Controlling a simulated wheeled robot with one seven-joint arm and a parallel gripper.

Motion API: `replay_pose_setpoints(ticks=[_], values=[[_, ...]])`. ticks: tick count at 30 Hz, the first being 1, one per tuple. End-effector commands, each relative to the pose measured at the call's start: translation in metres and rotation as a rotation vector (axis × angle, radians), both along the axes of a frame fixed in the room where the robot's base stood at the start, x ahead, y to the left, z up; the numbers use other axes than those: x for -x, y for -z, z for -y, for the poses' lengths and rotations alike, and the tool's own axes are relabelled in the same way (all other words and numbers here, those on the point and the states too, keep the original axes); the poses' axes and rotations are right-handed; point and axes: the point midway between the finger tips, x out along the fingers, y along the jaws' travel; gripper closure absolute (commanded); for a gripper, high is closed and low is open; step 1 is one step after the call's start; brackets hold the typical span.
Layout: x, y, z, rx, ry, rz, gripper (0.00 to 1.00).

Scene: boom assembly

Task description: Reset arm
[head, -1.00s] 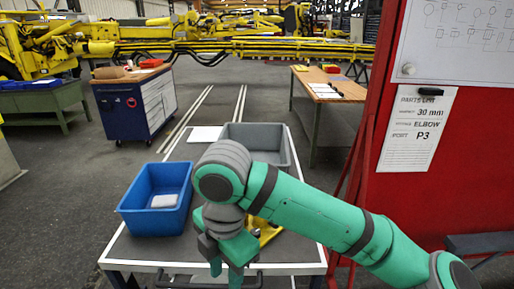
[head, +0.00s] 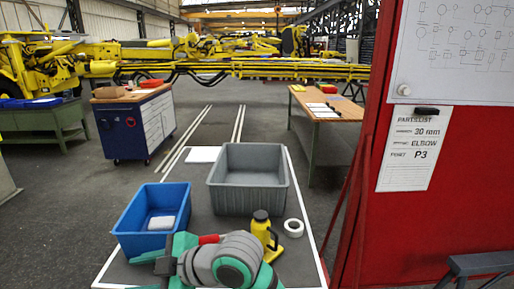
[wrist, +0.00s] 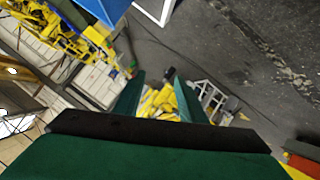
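My arm is folded low over the front of the cart in the head view, its green and grey links near the bottom edge. My gripper (wrist: 157,75) shows in the wrist view as two green fingers standing apart. No held object shows between them, only the floor and distant yellow machinery. In the head view the fingers cannot be made out clearly.
A red panel (head: 440,225) stands close on the right.

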Motion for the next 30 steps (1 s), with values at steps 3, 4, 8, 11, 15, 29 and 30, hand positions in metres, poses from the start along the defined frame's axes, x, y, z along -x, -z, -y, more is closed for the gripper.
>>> replay_pose_setpoints(ticks=[3,4,8,11,15,29,30], values=[[-0.008,-0.003,-0.011,-0.16,0.075,-0.048,0.63],[-0.011,-0.004,-0.013,-0.197,0.097,-0.059,0.63],[-0.023,-0.005,-0.014,-0.354,0.192,-0.108,0.63],[-0.031,-0.001,-0.012,-0.465,0.268,-0.151,0.63],[-0.042,0.01,-0.003,-0.606,0.381,-0.209,0.63],[-0.045,0.097,0.054,-0.934,0.8,-0.377,0.63],[-0.041,0.108,0.06,-0.951,0.838,-0.387,0.63]])
